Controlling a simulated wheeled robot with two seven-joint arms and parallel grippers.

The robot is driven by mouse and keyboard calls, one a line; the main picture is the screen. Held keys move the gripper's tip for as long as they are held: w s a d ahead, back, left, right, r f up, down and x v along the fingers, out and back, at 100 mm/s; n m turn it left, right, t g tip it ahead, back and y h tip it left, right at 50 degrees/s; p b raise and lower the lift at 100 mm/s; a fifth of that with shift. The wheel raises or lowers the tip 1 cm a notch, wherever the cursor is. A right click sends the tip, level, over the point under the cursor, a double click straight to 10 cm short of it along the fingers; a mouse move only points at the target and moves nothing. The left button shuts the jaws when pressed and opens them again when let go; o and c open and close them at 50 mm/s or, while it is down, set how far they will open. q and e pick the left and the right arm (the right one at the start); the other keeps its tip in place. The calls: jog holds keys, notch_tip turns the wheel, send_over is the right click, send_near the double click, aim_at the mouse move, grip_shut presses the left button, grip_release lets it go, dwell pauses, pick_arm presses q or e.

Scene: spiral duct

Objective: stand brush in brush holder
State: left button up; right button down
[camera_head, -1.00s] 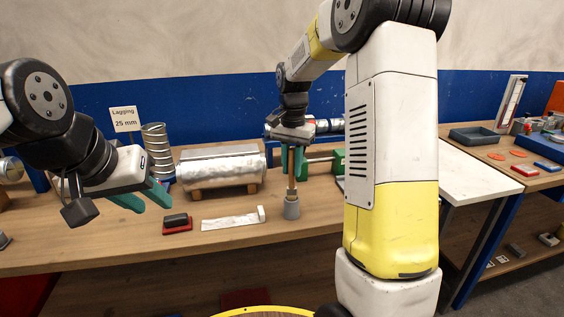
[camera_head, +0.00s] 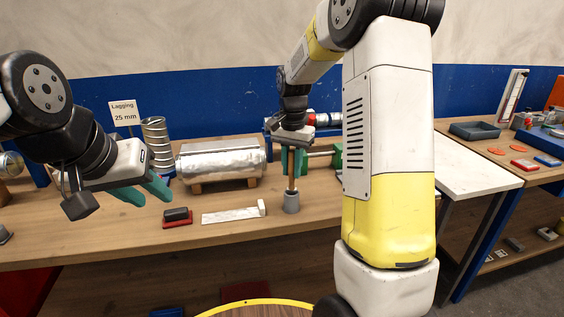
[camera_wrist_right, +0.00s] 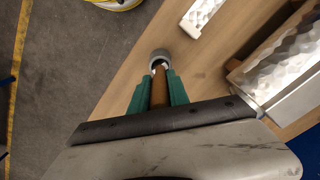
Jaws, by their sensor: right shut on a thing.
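The brush shows as a brown handle (camera_head: 291,165) between the green fingers of my right gripper (camera_head: 290,160). The gripper is shut on it, pointing down. The brush is upright, with its lower end at the mouth of the grey brush holder (camera_head: 291,202) on the bench. In the right wrist view the handle (camera_wrist_right: 159,88) runs between the fingers toward the round holder (camera_wrist_right: 159,56). How deep the brush sits in the holder is hidden. My left gripper (camera_head: 146,192) is over the left part of the bench, its green fingers apart and empty.
A foil-wrapped duct (camera_head: 220,163) lies on wooden supports behind. A white strip (camera_head: 230,215) and a dark block on a red pad (camera_head: 176,216) lie left of the holder. A spiral duct (camera_head: 156,144) and a sign (camera_head: 124,113) stand at the back left. Green clamp-like parts (camera_head: 338,157) stand behind right.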

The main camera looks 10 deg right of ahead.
aim_at(292, 151)
jog(key=shift+f, duration=0.65)
jog(key=c, duration=1.2)
grip_release()
jog(key=shift+o, duration=0.2)
notch_tip(292, 151, up, 8)
jog(key=shift+f, duration=0.1)
